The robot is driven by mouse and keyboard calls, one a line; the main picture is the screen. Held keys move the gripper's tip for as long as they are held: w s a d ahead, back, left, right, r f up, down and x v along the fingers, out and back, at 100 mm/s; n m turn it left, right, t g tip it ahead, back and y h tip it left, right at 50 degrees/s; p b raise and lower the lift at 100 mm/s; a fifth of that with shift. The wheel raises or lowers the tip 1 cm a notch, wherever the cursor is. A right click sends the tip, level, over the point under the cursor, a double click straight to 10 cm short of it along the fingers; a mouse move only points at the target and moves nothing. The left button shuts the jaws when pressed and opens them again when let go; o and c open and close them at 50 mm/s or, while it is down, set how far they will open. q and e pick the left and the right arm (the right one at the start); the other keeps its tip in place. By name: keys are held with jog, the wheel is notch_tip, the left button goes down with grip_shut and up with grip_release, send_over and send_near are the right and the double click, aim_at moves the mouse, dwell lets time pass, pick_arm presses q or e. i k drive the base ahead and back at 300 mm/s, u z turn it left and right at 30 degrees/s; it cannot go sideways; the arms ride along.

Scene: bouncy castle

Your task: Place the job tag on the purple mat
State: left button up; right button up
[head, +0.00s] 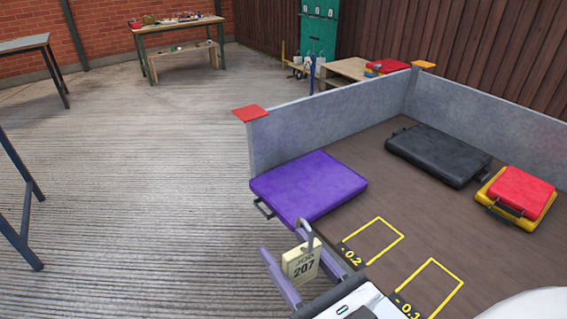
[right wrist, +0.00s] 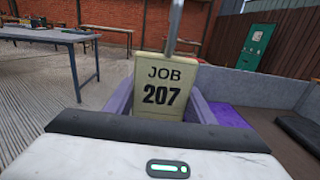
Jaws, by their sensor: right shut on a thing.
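The job tag (head: 301,261) is a cream block marked "JOB 207" with a grey hook or loop at its top. My right gripper (head: 284,256), with purple fingers, is shut on it and holds it at the front edge of the walled platform. The tag also shows in the right wrist view (right wrist: 163,91), upright between the fingers. The purple mat (head: 308,186) lies at the platform's left corner, with a dark handle on its near left side. The tag is nearer to me than the mat, and nothing lies on the mat. My left gripper is not seen.
Grey walls (head: 330,128) enclose the platform's far sides, with a red-capped corner post (head: 251,114) behind the mat. A black case (head: 438,155) and a red and yellow pad (head: 519,191) lie to the right. Yellow outlines (head: 373,239) mark the platform floor. Workbenches stand far back left.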

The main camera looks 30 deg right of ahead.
aim_at(296, 187)
jog(key=i, duration=3.4)
jog(key=z, duration=2.95)
